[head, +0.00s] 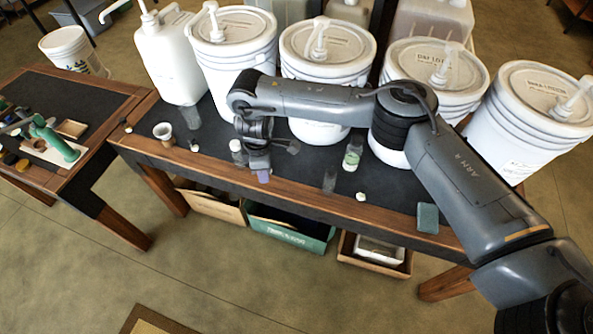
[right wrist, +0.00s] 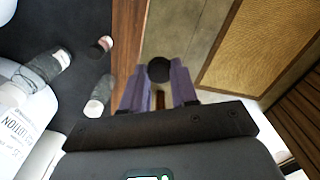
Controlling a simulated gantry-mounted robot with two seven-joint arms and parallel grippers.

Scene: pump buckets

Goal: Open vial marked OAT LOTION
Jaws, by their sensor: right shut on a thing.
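My right gripper (head: 262,176), with purple fingers, is at the table's front edge. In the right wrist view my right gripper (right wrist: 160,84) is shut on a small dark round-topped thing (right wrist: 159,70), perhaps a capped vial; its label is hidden. In the head view a small clear vial (head: 237,147) stands just left of the gripper. Another vial (head: 352,157) with a greenish label stands further right. Vial labels are too small to read. My left gripper is not in view.
Several white pump buckets, such as the middle one (head: 327,48), line the back of the table. A small cup (head: 163,131) stands at the left and a green sponge (head: 428,217) at the front right. A small pale cap-like piece (head: 361,197) lies near the front edge. Open boxes (head: 290,232) are below.

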